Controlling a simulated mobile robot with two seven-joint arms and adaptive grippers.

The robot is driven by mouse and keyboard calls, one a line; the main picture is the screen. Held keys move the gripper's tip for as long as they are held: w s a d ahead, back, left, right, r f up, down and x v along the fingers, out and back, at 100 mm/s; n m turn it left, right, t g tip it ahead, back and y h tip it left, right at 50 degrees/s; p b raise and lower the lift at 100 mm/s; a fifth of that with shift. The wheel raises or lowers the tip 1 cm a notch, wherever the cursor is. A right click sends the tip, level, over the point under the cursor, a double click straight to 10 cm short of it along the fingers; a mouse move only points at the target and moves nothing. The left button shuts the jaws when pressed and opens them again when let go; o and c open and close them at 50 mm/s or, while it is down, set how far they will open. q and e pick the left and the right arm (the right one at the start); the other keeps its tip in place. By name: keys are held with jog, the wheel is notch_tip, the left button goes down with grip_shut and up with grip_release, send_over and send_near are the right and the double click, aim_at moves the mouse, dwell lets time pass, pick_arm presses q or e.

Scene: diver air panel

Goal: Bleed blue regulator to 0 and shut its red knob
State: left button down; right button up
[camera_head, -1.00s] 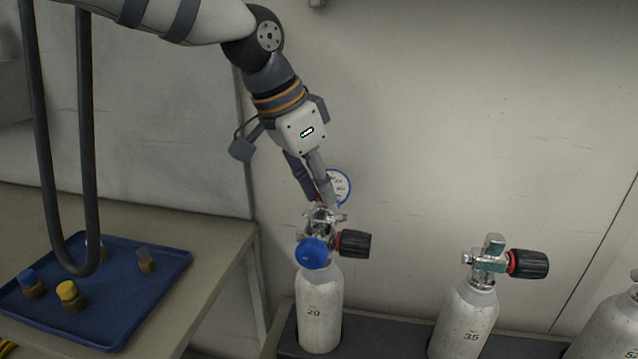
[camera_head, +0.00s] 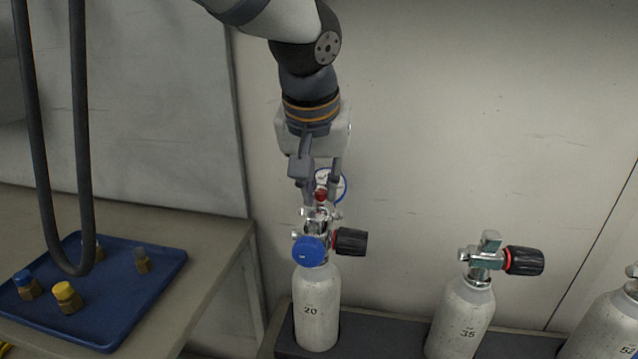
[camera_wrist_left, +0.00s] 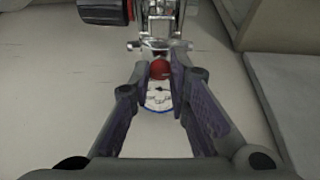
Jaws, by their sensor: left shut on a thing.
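The blue regulator (camera_head: 309,250) has a blue round cap and metal fittings and sits on the cylinder marked 20 (camera_head: 317,308). Its small red knob (camera_head: 321,195) is on top, and it also shows in the left wrist view (camera_wrist_left: 160,69). My left gripper (camera_head: 321,193) points down from above with a finger on each side of the red knob, shut on it. A blue-rimmed gauge (camera_head: 338,184) is behind the fingers, partly hidden; its dial and needle show between them in the left wrist view (camera_wrist_left: 158,99). My right gripper is not in view.
A black valve handwheel (camera_head: 350,241) sticks out right of the regulator. Cylinder 35 (camera_head: 462,318) and another cylinder (camera_head: 606,325) stand farther right. A blue tray (camera_head: 120,312) with several capped fittings lies on the table at left. A black hose loop hangs above it.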

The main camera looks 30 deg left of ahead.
pick_arm(q)
jog(key=shift+n, duration=0.5)
jog(key=shift+y, duration=0.3)
jog(key=c, duration=1.5)
grip_release()
jog(key=shift+s+d+r, duration=0.15)
jog(key=shift+d+r, duration=0.1)
jog(key=s+d, duration=0.1)
jog(key=s, duration=0.2)
jog(key=s+d, duration=0.2)
jog(key=s, duration=0.2)
jog(key=s+d, duration=0.1)
jog(key=s, duration=0.3)
jog(key=shift+d+r, duration=0.2)
jog(key=shift+r, duration=0.1)
